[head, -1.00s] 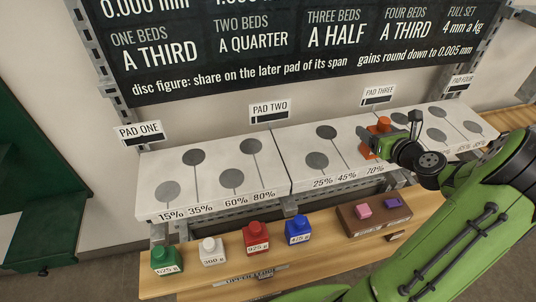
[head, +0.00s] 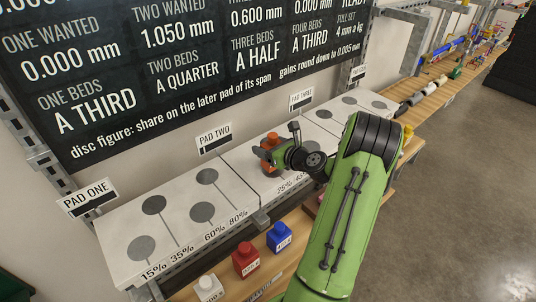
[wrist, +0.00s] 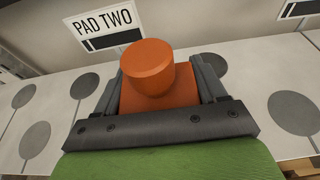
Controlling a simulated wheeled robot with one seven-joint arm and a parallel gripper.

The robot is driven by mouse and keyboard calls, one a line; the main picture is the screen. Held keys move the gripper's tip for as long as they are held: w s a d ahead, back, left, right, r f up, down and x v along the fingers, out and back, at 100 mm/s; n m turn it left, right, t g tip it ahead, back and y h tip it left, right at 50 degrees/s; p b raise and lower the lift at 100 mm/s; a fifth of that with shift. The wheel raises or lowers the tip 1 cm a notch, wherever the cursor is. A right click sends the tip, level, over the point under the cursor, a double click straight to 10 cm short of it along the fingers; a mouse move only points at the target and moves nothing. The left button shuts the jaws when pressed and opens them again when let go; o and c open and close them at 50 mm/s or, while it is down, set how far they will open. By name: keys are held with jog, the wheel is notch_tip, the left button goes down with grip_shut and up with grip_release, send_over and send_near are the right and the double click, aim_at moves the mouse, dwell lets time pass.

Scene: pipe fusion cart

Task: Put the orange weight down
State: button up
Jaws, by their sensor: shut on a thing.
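The orange weight (head: 271,140) is upright in my gripper (head: 272,153), at the left end of the second white slab (head: 259,177), near the start of the row marked 25%. In the wrist view the orange weight (wrist: 150,72) has a round knob on a squarer body, with a dark jaw on each side. My gripper (wrist: 155,95) is shut on it. The weight's underside is hidden, so I cannot tell whether it touches the slab. Grey discs, such as one at left (wrist: 85,85) and one at right (wrist: 293,112), lie beside it.
The first slab (head: 180,228) has several bare grey discs. White (head: 208,289), red (head: 246,260) and blue (head: 279,237) weights stand on the wooden shelf in front. The PAD TWO sign (head: 214,138) and PAD THREE sign (head: 302,98) stand behind. My green arm hides part of the shelf.

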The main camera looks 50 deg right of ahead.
jog(key=shift+d+f, duration=0.1)
jog(key=shift+f, duration=0.75)
jog(key=shift+f, duration=0.1)
jog(key=o, duration=1.7)
jog(key=shift+f, duration=0.1)
jog(key=shift+o, duration=0.2)
